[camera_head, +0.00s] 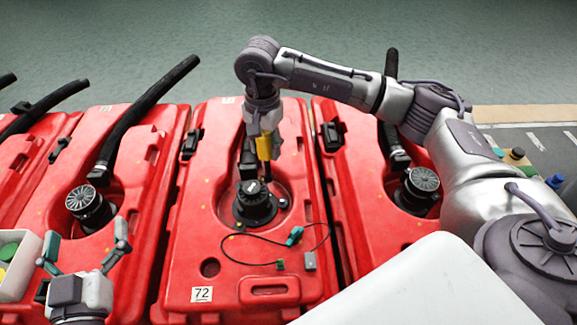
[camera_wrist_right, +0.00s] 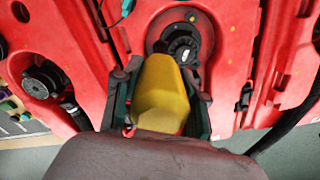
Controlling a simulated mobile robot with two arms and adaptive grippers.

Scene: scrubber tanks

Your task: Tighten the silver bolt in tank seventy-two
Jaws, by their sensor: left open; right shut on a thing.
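Tank seventy-two (camera_head: 195,250) is the red tank in the middle, with a white "72" label (camera_head: 202,294) at its front. A round black fitting (camera_head: 255,207) sits in its recess and also shows in the right wrist view (camera_wrist_right: 184,48). I cannot make out a silver bolt. My right gripper (camera_head: 264,138) is shut on a yellow tool (camera_head: 263,148), pointing down above the fitting. In the right wrist view the yellow tool (camera_wrist_right: 160,92) sits between the fingers; I cannot tell whether it touches the fitting. My left gripper (camera_head: 85,243) is open and empty at the lower left.
A thin black cable with a teal clip (camera_head: 294,236) lies on tank seventy-two. Red tanks with black caps and hoses stand to the left (camera_head: 90,208) and right (camera_head: 418,190). A white bin (camera_head: 18,270) with green and yellow items is at the left edge.

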